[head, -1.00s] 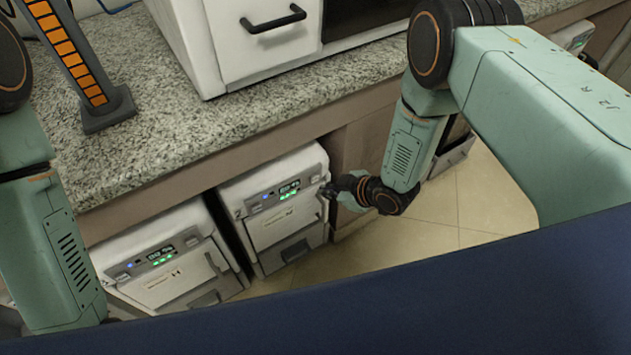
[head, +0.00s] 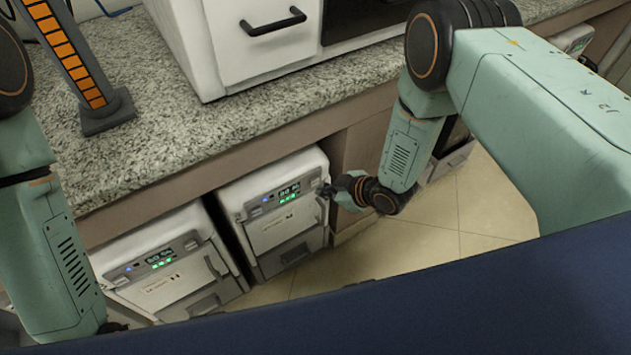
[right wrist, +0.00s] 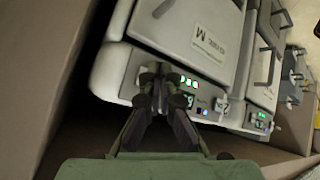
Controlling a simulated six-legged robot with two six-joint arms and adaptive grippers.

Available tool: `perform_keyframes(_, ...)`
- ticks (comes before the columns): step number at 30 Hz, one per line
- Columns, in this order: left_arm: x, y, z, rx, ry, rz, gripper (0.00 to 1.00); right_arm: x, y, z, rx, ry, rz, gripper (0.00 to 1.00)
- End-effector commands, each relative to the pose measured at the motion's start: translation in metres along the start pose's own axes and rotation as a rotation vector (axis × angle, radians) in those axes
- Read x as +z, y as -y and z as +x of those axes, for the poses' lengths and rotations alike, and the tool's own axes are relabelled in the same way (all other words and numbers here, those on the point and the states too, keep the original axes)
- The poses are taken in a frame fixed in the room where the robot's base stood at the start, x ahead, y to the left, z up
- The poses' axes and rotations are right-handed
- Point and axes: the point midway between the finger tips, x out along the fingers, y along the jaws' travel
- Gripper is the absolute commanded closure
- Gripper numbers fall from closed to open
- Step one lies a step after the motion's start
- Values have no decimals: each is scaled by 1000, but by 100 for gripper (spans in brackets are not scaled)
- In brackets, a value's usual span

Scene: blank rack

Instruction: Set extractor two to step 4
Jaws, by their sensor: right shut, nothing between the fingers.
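Extractor two (head: 285,239) is the right one of two white boxes under the counter, with a small "2" at the left end of its grey panel. The panel has a lit display (head: 289,190), a blue light and a short row of green lights; the step cannot be read. My right gripper (head: 328,191) is at the right end of this panel. In the right wrist view its shut, empty fingertips (right wrist: 160,76) are over the panel (right wrist: 207,100), beside the green lights (right wrist: 188,81), hiding part of it. Contact cannot be told. My left gripper is not visible.
A similar white box (head: 178,285) stands to the left. The granite counter (head: 190,110) overhangs both, and a brown cabinet wall (head: 365,150) is close to the right gripper. A white cabinet with a black handle (head: 272,20) stands on the counter. Tiled floor (head: 455,225) is clear.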

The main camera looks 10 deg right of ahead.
Motion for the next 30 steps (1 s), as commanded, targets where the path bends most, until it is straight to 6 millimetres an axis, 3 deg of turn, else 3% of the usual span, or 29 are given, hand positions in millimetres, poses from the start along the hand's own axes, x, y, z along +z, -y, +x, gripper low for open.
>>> perform_keyframes(30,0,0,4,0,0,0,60,-4,-4,6,-1,0,0,100)
